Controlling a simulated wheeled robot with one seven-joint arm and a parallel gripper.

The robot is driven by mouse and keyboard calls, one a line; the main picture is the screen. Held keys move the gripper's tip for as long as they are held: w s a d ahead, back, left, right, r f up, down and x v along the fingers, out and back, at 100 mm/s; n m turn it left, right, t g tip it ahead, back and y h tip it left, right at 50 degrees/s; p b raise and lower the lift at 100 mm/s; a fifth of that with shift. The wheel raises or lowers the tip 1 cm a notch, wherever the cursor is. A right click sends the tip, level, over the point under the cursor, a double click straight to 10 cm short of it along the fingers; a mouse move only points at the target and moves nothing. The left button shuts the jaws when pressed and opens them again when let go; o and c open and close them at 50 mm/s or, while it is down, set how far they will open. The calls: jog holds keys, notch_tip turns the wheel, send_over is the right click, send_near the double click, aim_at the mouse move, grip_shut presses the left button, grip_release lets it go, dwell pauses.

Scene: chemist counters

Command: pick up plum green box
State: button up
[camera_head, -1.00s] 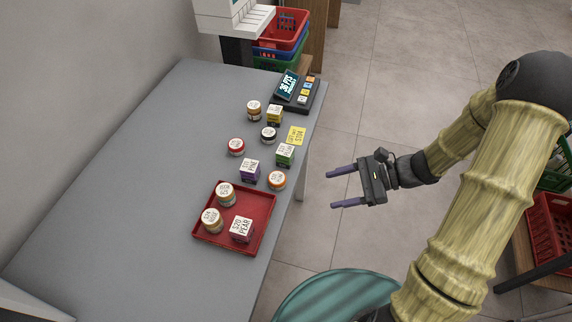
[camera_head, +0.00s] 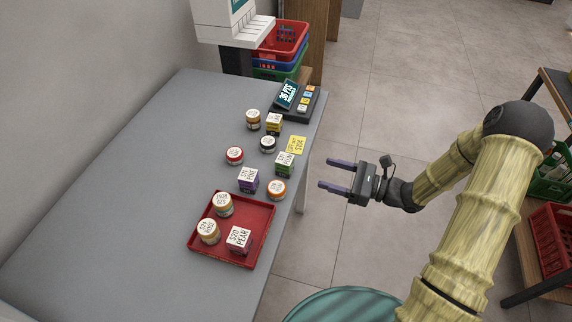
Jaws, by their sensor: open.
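The green box (camera_head: 284,171) stands upright on the grey counter near its right edge, with a white label on top whose print is too small to read surely. An orange-lidded jar stands just in front of it and a yellow card lies behind it. My gripper (camera_head: 324,173) is open and empty, its two purple fingers pointing left toward the counter. It is to the right of the green box, beyond the counter edge and apart from it.
A purple box (camera_head: 248,185) and an orange-lidded jar (camera_head: 277,190) stand close to the green box. A red tray (camera_head: 261,221) with two jars and a box is in front. A card terminal (camera_head: 294,100) stands behind. The counter's left side is clear.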

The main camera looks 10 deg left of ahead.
aim_at(292, 164)
jog(key=x, duration=0.8)
jog(key=shift+a, duration=0.15)
jog(key=x, duration=0.5)
jog(key=shift+s+a+f, duration=0.1)
jog(key=c, duration=1.1)
